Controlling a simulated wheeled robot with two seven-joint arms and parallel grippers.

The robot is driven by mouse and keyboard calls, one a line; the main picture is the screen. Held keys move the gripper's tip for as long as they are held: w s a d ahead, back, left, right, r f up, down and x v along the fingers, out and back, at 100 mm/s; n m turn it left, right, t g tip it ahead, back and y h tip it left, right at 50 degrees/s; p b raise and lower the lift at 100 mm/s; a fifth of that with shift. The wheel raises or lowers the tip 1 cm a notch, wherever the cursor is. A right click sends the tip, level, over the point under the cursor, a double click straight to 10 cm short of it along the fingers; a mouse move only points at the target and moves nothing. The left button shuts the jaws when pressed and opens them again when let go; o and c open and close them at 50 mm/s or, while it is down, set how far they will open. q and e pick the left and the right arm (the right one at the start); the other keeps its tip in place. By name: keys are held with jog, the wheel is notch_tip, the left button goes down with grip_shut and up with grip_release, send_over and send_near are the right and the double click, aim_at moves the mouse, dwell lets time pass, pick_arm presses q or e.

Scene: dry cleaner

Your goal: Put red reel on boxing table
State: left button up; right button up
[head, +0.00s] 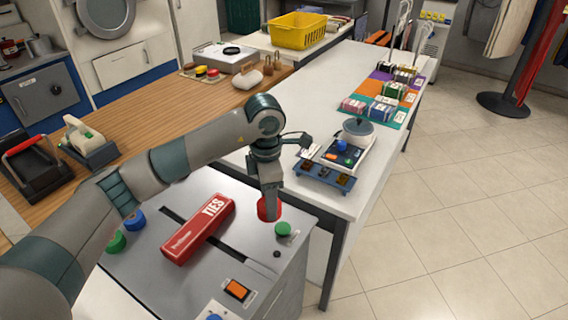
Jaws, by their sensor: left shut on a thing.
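My left gripper (268,208) points down over the right part of a grey-topped unit (225,265). It is shut on a round red reel (261,213), partly hidden by the fingers. The reel is at or just above the grey top; I cannot tell if it touches. A green round piece (283,229) is close to its right. A long red box marked TIES (198,230) lies to the left. No label shows which surface is the boxing table. My right gripper is out of view.
Blue (134,220) and green (115,242) round pieces are on the unit's left edge. Behind stands a long white table (365,200) with a scale (350,150) and several small packs. A wooden counter (165,115) is at left. Tiled floor is open at right.

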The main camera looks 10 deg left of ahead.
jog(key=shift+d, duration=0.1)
